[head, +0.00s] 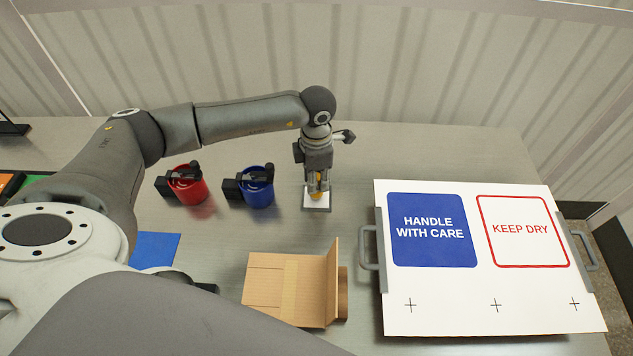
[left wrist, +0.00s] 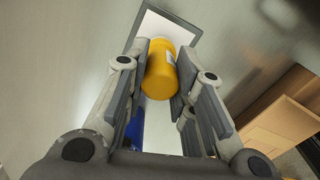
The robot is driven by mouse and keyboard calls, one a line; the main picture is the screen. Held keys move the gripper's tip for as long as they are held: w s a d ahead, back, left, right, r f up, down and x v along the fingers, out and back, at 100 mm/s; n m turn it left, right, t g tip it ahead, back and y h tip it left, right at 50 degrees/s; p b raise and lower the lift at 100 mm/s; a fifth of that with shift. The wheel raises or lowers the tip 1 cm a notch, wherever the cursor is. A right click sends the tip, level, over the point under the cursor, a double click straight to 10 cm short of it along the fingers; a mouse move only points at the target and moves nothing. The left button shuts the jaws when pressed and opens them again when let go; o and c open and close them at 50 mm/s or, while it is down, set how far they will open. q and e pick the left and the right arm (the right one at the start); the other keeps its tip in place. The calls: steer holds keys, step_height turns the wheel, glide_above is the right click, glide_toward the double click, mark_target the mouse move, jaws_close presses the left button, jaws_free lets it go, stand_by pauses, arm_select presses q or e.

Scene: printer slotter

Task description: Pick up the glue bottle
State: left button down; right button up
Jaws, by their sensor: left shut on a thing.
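The glue bottle (left wrist: 160,72) is a yellow cylinder seen between the two fingers of my left gripper in the left wrist view. In the head view the left gripper (head: 318,187) points down at the back middle of the table, and a little yellow of the bottle (head: 318,196) shows between its fingers. The left gripper (left wrist: 160,85) is shut on the bottle. Below it is a white square pad with a grey rim (head: 317,208); I cannot tell whether the bottle still touches it. My right gripper is not in view.
A red cup-like holder (head: 190,188) and a blue one (head: 258,190) stand left of the gripper. An open cardboard box (head: 280,283) lies in front. A large white board with handles and printed signs (head: 440,302) fills the right side. A blue sheet (head: 155,250) lies at left.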

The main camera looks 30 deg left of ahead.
arm_select(q)
steer(key=s+d+r+b, duration=0.6)
steer(key=s+r, duration=0.6)
steer(key=shift+s, duration=0.35)
